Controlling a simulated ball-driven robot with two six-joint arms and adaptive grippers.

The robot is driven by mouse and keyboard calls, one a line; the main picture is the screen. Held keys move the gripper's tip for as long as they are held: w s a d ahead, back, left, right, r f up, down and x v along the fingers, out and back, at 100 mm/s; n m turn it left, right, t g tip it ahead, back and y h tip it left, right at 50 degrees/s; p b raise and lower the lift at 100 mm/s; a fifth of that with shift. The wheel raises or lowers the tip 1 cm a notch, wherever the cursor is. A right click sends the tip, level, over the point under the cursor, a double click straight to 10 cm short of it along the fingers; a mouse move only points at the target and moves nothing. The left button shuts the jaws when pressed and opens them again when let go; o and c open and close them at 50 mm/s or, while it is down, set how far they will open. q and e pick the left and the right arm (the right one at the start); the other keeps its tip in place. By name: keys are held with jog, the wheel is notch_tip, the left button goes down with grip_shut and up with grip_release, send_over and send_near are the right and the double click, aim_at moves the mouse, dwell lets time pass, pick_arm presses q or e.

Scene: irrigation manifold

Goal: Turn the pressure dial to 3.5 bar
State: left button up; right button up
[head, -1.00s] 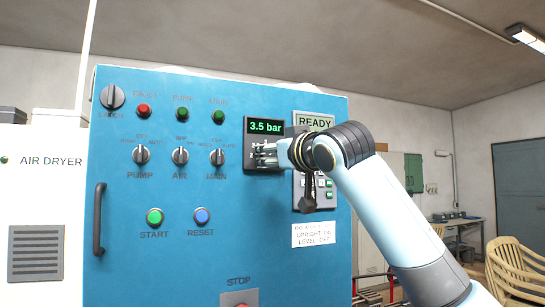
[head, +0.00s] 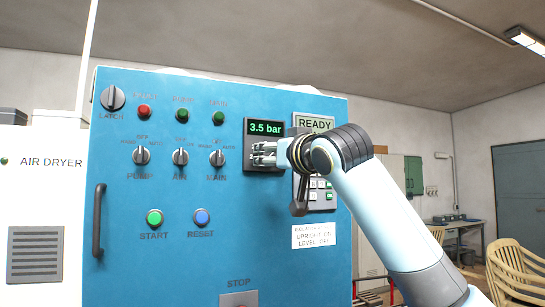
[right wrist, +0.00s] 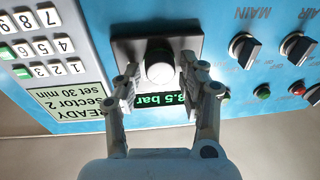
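The pressure dial is a round pale knob (right wrist: 160,66) on a dark plate, seen upside down in the right wrist view. Its display (head: 265,128) reads 3.5 bar in green. My right gripper (head: 263,154) is at the dial, just below the display in the head view. In the right wrist view its two fingers (right wrist: 159,84) are spread, one on each side of the knob, with a visible gap to it. In the head view the fingers mostly hide the knob. My left gripper is not in view.
The blue panel (head: 125,240) carries switches, lamps and buttons close to the dial. A keypad unit (head: 322,188) with a READY screen (head: 315,122) stands right beside it, partly behind my right gripper. A beige chair (head: 516,268) stands at the far right.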

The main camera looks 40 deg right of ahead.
jog(key=shift+o, duration=0.8)
jog(key=s+a, duration=0.1)
jog(key=s, duration=0.6)
jog(key=shift+s+f, duration=0.15)
jog(key=shift+f, duration=0.15)
